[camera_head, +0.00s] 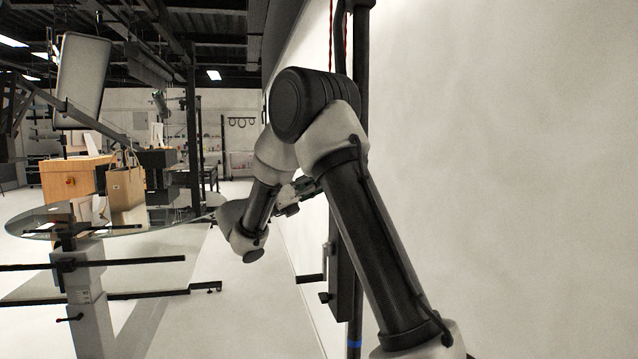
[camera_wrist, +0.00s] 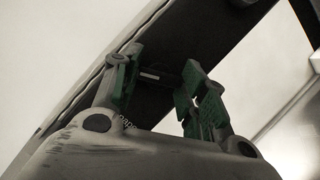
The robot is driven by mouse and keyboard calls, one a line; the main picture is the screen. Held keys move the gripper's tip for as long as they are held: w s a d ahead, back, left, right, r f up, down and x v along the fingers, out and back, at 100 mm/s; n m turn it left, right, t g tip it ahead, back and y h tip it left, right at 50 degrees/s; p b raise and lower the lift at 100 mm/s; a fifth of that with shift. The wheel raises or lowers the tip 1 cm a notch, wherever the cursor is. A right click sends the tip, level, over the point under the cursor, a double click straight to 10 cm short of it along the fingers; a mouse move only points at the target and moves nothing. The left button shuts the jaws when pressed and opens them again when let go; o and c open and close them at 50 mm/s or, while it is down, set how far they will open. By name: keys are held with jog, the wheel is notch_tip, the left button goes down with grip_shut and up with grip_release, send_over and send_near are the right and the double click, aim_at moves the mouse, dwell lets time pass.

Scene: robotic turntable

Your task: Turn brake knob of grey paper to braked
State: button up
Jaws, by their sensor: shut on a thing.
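My gripper (camera_head: 298,190) is beside the dark upright post, partly hidden behind my own arm. In the wrist view its two green-padded fingers (camera_wrist: 160,92) stand a little apart, closed on a small dark part against a dark bar (camera_wrist: 170,70). This part appears to be the brake knob; it is mostly hidden and its braked or free position cannot be told. A small pale mark shows on the dark bar between the fingers. A large pale paper sheet (camera_head: 520,150) hangs at the right in the head view; its exact shade is unclear.
A dark box (camera_head: 340,275) with small crank handles is on the post below my gripper. A round glass turntable (camera_head: 30,222) on a stand with black bars is at the left. Open floor lies between.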

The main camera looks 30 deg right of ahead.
jog(key=shift+f, duration=0.1)
jog(key=o, duration=1)
notch_tip(320, 180, up, 10)
jog(key=shift+r, duration=0.1)
